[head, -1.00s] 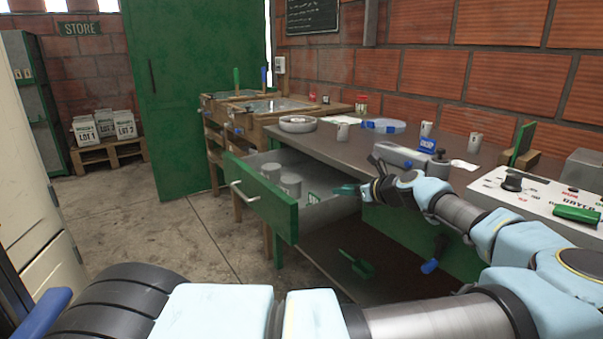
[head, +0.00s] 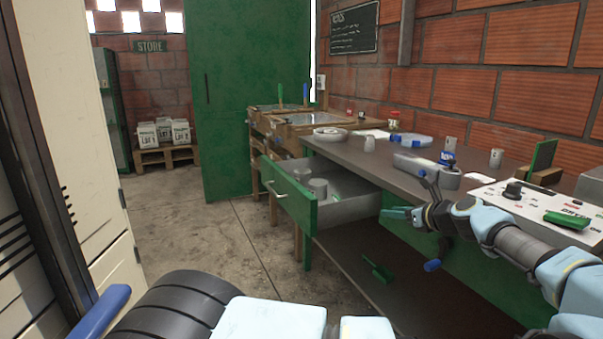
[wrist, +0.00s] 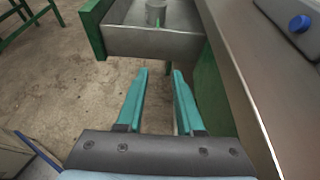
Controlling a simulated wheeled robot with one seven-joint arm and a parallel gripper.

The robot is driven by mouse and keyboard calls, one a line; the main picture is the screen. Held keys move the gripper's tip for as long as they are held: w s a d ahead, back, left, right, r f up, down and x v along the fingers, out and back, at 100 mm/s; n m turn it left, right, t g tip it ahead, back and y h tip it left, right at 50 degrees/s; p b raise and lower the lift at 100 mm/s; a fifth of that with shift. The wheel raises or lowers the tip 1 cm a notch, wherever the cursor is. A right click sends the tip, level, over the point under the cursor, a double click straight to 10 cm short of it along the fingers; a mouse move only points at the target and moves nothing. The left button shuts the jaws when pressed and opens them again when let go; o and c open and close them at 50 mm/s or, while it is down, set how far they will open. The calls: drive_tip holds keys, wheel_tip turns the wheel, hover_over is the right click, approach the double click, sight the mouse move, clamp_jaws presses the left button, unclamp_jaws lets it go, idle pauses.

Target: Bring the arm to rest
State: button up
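My gripper (head: 414,203) is in front of the bench, just right of the open drawer. In the wrist view my gripper (wrist: 158,85) shows two teal fingers held apart with nothing between them. The open drawer (head: 291,197) has a green front with a pale handle and holds a grey cup (head: 318,188) and other small items. In the wrist view the drawer (wrist: 150,42) lies just beyond the fingertips, with a grey cup (wrist: 156,12) in it. My arm stretches in from the right of the head view.
The bench top (head: 372,157) carries cups, a blue-lidded dish (head: 410,140), a grey device (head: 426,168) and a control panel (head: 540,205). A green scoop (head: 378,269) is on the lower shelf. A cream cabinet (head: 75,130) stands at left. Open floor (head: 215,235) lies between.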

drive_tip(key=s+a+f+n+g+p, duration=0.25)
drive_tip(key=a+n+g, duration=0.35)
drive_tip(key=a, duration=0.7)
drive_tip(key=s+a+f+n+g+p, duration=0.2)
drive_tip(key=s+a+f+n+g, duration=0.15)
drive_tip(key=a+n, duration=0.75)
drive_tip(key=s+a+r+n+h+p, duration=0.2)
drive_tip(key=s+r+n, duration=0.4)
drive_tip(key=r, duration=0.3)
drive_tip(key=s+a+r+n+g+h+p, duration=0.1)
drive_tip(key=s+a+r+n+h+p, duration=0.2)
drive_tip(key=s+r, duration=0.5)
drive_tip(key=shift+s+a+r+n+h, duration=0.25)
drive_tip(key=shift+a+r+n+h, duration=0.25)
drive_tip(key=shift+a+r+n, duration=0.8)
drive_tip(key=shift+a+f+n, duration=0.1)
drive_tip(key=shift+f+n, duration=0.25)
drive_tip(key=shift+n, duration=0.25)
